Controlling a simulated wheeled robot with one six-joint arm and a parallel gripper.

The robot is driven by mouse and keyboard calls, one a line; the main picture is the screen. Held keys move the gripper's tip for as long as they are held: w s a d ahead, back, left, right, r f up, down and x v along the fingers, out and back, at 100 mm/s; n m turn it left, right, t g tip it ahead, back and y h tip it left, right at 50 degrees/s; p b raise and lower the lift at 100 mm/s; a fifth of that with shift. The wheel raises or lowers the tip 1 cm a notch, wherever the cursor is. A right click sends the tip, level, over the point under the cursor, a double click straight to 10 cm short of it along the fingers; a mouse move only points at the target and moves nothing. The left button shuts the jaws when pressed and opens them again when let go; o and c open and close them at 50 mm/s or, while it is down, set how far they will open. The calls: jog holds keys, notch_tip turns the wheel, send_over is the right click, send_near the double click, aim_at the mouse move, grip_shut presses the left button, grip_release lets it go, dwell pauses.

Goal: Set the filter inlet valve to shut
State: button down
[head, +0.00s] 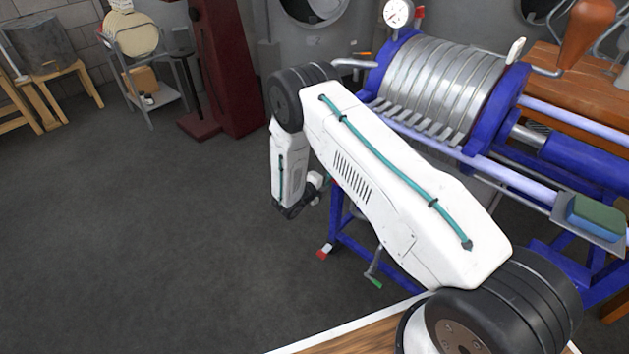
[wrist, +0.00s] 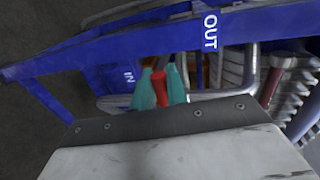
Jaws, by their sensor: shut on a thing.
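The red valve handle (wrist: 159,90) stands between the teal fingers of my gripper (wrist: 160,80) in the wrist view, near the white IN mark (wrist: 128,77) on the blue frame. The gripper is shut on this handle. The fingers and the wrist housing hide much of the handle and the valve body, so I cannot tell the valve's exact position. In the head view my own arm hides the gripped handle and the fingertips. The plate filter (head: 440,85), with silvery plates between blue end plates, stands at the upper right.
A blue bar with the white OUT mark (wrist: 210,30) crosses above the fingers in the wrist view. A green-handled tap (head: 375,281) hangs low by the filter's frame. A blue-and-green sponge (head: 597,215) lies on a tray at right. The floor (head: 130,230) at left is clear.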

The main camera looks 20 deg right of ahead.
jog(key=shift+s+f, duration=0.2)
jog(key=shift+f, duration=0.05)
jog(key=c, duration=1.5)
grip_release()
jog(key=shift+o, duration=0.2)
jog(key=shift+w, duration=0.1)
jog(key=shift+r, duration=0.1)
jog(key=v, duration=0.7)
jog(key=shift+a, duration=0.3)
